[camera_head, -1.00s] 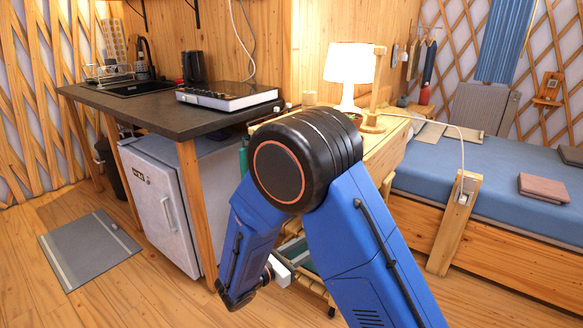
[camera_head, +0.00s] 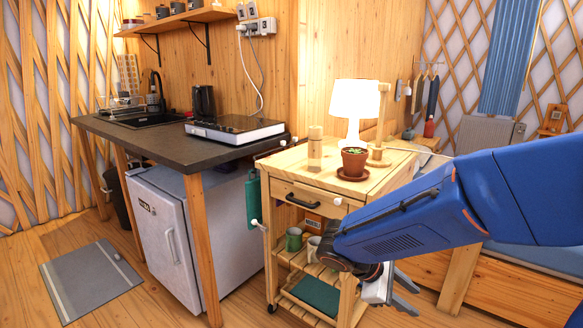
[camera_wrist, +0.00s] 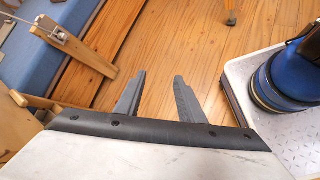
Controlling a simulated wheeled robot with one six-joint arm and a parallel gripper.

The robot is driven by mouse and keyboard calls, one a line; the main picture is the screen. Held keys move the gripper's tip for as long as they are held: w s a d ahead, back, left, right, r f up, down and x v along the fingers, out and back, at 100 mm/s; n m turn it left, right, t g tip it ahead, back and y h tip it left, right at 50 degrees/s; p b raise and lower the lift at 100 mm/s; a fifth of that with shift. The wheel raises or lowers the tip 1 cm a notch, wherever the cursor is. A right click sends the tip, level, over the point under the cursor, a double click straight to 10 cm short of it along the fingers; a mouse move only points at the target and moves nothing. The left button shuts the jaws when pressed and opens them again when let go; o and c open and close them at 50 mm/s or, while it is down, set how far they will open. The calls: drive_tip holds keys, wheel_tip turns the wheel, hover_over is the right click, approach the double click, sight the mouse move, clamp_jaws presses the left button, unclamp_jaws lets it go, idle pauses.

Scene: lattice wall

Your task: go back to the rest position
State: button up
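My gripper (camera_head: 405,293) is at the lower right of the head view, in front of the wooden cart (camera_head: 350,190) and low beside its shelves. In the wrist view my gripper (camera_wrist: 160,76) shows two grey fingers spread apart with only wooden floor between them. It is open and holds nothing. My blue arm (camera_head: 420,225) reaches in from the right edge of the head view and hides part of the cart and the bed.
A counter (camera_head: 160,137) over a white fridge (camera_head: 160,225) is at left. Free floor (camera_head: 120,305) lies in front.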

drive_tip(key=s+r+m+t+y, duration=0.2)
drive_tip(key=s+r+m+y, duration=0.1)
drive_tip(key=s+m, duration=0.3)
drive_tip(key=s+r+m+t+y, duration=0.2)
drive_tip(key=s+m+y, duration=0.4)
drive_tip(key=s, duration=0.3)
drive_tip(key=shift+s+d+r+y, duration=0.15)
drive_tip(key=shift+s+r+y, duration=0.15)
drive_tip(key=shift+r, duration=0.1)
